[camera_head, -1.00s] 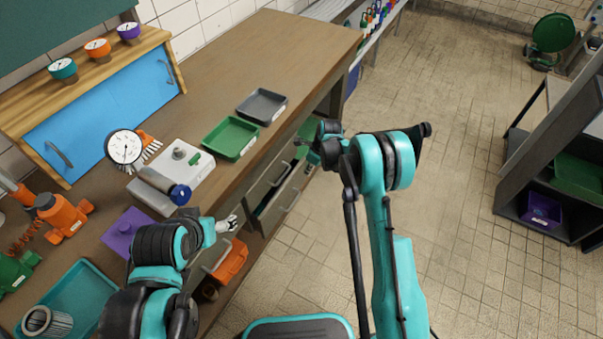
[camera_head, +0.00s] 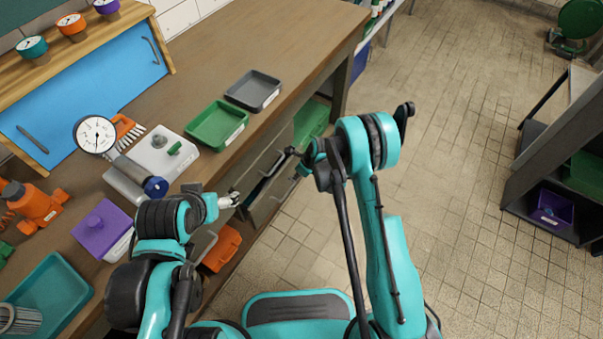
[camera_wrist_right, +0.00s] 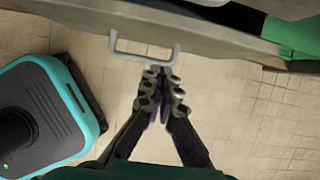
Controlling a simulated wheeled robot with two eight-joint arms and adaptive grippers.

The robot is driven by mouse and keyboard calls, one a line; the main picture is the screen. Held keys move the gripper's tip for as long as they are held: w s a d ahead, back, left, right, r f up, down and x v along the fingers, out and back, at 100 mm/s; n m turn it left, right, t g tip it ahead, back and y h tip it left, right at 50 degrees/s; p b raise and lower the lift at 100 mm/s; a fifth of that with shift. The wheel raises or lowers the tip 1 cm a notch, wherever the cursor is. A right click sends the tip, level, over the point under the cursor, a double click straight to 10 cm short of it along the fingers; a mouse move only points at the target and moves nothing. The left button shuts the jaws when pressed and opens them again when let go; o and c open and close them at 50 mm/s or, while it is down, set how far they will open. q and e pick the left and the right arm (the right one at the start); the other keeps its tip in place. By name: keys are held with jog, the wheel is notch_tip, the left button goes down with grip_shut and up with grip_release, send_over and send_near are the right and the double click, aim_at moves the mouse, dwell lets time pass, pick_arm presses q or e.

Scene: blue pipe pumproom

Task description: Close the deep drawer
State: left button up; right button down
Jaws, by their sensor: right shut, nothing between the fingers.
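The deep drawer (camera_head: 267,203) is under the bench and stands partly open, with a dark gap behind its grey front. In the right wrist view its front (camera_wrist_right: 215,38) crosses the top, with a pale bar handle (camera_wrist_right: 145,53). My right gripper (camera_head: 294,154) is out in front of the drawers. In the wrist view its fingertips (camera_wrist_right: 161,74) are together and empty, just below the handle's right end; I cannot tell whether they touch it. My left gripper (camera_head: 231,200) is by the bench's front edge, left of the drawer; its finger opening is too small to read.
The bench (camera_head: 290,40) carries a green tray (camera_head: 217,122), a grey tray (camera_head: 254,90) and a dial gauge (camera_head: 95,135). An orange bin (camera_head: 222,248) sits below the bench. The tiled floor right of my right arm is clear up to a dark shelf (camera_head: 545,160).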

aim_at(282, 169)
jog(key=w+a, duration=0.1)
jog(key=w+a+b, duration=0.1)
jog(key=a, duration=0.1)
jog(key=shift+w+a, duration=0.15)
jog(key=shift+w, duration=0.05)
jog(key=shift+w+a, duration=0.8)
jog(key=shift+a, duration=0.3)
jog(key=shift+d, duration=0.2)
